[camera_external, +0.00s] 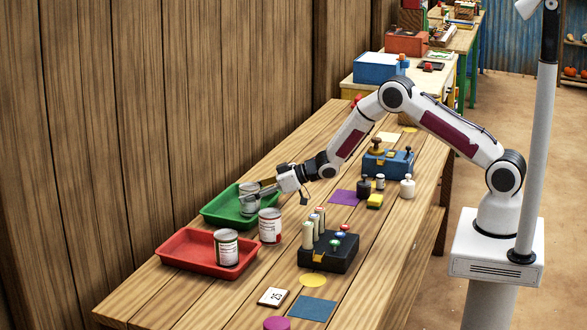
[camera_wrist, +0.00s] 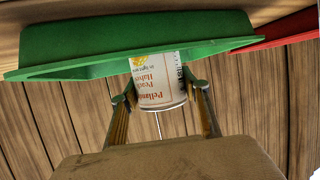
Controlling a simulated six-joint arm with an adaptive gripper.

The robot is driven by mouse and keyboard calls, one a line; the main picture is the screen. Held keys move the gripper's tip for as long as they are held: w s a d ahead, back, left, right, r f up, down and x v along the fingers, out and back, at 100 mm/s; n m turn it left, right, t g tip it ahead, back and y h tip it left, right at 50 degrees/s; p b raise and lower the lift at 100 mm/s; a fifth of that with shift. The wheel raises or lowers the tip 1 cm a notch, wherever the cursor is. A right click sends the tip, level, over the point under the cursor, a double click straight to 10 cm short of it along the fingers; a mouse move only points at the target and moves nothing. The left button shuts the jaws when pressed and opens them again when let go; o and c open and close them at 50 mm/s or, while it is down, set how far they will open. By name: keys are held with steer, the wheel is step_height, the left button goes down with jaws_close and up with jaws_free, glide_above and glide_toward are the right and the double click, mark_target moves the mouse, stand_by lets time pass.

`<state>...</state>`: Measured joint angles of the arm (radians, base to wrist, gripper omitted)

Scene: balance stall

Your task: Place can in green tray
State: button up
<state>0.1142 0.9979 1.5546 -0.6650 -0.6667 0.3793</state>
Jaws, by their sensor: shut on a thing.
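My gripper (camera_external: 256,189) is shut on a can (camera_external: 248,205) with a white label and metal rim. The can is at the green tray (camera_external: 214,208), within its outline in the external view. I cannot tell whether its base touches the tray floor. In the wrist view the can (camera_wrist: 158,80) sits between the two fingertips (camera_wrist: 162,93), and the green tray (camera_wrist: 130,38) spans the top. A second can (camera_external: 270,226) stands upright on the table just in front of the green tray. A third can (camera_external: 227,248) stands in the red tray.
The red tray (camera_external: 187,246) lies nearer the camera; its edge shows in the wrist view (camera_wrist: 285,30). A black block with colored pegs (camera_external: 330,252), a purple square (camera_external: 344,197), and a blue box with weights (camera_external: 387,164) lie to the right. A wooden wall runs along the left.

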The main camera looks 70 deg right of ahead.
steer(key=o, duration=1.4)
steer(key=shift+f, duration=0.1)
steer(key=shift+s+d+r, duration=0.1)
steer(key=shift+s+r, duration=0.1)
steer(key=shift+r, duration=0.05)
steer(key=shift+v, duration=5.7)
